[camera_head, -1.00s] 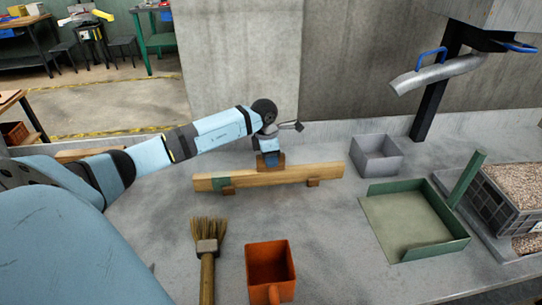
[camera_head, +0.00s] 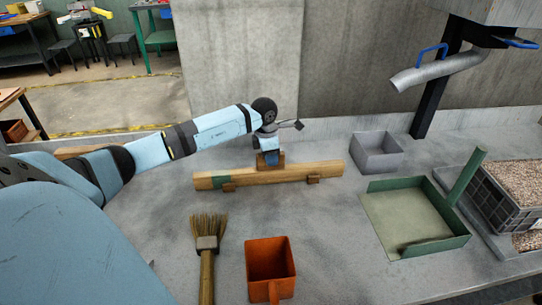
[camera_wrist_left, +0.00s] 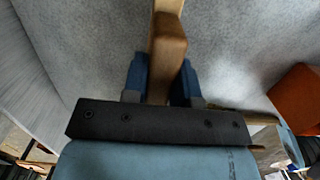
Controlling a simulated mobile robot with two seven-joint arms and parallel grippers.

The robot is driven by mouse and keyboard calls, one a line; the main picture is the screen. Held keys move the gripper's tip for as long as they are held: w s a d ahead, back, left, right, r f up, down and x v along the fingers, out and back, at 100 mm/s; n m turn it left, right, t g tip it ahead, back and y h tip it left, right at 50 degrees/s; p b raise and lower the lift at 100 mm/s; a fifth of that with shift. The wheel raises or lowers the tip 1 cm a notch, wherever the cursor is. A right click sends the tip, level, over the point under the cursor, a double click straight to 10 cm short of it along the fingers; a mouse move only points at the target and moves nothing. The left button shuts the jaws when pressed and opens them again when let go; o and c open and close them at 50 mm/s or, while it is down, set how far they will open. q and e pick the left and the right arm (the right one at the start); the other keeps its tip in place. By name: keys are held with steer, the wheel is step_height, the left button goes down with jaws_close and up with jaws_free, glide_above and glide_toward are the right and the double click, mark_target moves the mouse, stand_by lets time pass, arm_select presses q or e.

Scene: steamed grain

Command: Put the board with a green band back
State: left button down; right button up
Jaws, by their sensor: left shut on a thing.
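The wooden board with a green band (camera_head: 285,174) lies lengthwise across the grey worktop, over two small wooden blocks, one near each end. Its green band (camera_head: 221,182) is near the left end. My left gripper (camera_head: 269,158) comes down from above at the middle of the board and is shut on it. In the left wrist view the board (camera_wrist_left: 168,45) stands between the two blue fingers (camera_wrist_left: 160,80). Whether the board touches the blocks cannot be told for sure. My right gripper is not in view.
A hand brush (camera_head: 207,245) and an orange scoop (camera_head: 270,262) lie in front of the board. A grey box (camera_head: 377,153) stands to its right, with a green dustpan (camera_head: 412,222) farther right. A crate of grain (camera_head: 508,190) is at the right edge. A concrete wall rises behind.

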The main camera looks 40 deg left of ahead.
arm_select(q)
steer(key=c, duration=0.8)
jaws_free()
steer(key=shift+f, duration=0.1)
steer(key=r, duration=0.4)
steer(key=s+r, duration=0.1)
steer(key=r, duration=0.4)
steer(key=a+r+p, duration=0.1)
steer(key=r, duration=0.4)
steer(key=shift+s, duration=0.2)
steer(key=shift+f, duration=0.1)
